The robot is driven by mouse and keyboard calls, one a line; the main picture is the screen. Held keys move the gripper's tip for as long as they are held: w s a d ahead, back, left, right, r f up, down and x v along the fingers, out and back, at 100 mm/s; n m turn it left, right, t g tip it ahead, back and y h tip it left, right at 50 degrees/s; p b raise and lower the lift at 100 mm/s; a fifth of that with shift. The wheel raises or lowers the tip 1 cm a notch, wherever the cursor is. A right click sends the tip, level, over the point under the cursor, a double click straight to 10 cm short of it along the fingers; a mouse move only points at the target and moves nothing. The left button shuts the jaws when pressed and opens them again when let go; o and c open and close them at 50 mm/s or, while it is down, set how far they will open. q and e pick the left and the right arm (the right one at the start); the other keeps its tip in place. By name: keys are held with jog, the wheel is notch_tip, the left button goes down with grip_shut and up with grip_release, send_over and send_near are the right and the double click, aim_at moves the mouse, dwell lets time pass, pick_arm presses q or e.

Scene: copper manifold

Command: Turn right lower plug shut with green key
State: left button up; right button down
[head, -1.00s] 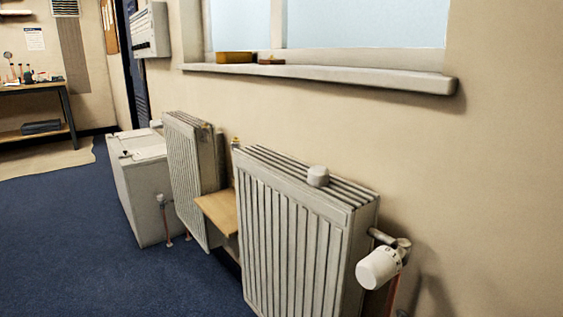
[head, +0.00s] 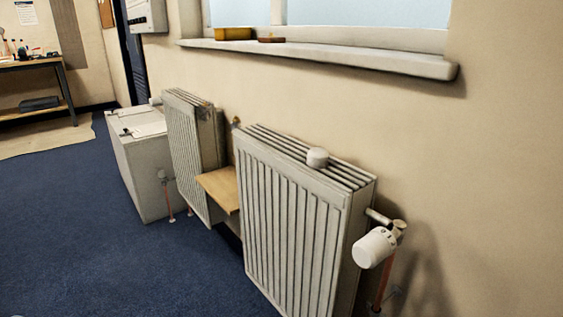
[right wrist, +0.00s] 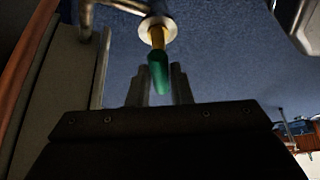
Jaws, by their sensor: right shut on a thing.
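The green key (right wrist: 158,74) stands in the right wrist view with its brass shaft (right wrist: 157,38) pointing up the picture. The shaft's tip meets a pale round fitting (right wrist: 145,28) on a metal pipe, which looks like the lower plug; I cannot tell how deep it sits. My right gripper (right wrist: 158,82) is shut on the green handle, one finger on each side. In the head view the near radiator (head: 290,220) has a white valve head (head: 374,248) at its right end. The key and both grippers are out of the head view.
A second radiator (head: 190,140) and a white cabinet (head: 145,175) stand farther left along the wall. A wooden shelf (head: 220,190) sits between the radiators. A window sill (head: 330,56) runs above. The blue floor (head: 90,235) on the left is open.

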jog(key=shift+s+r+m+t+p, duration=0.1)
jog(key=shift+m+t+p, duration=0.2)
jog(key=shift+m+p, duration=0.7)
jog(key=shift+p, duration=0.15)
jog(key=shift+f+h, duration=0.2)
jog(key=shift+h, duration=0.2)
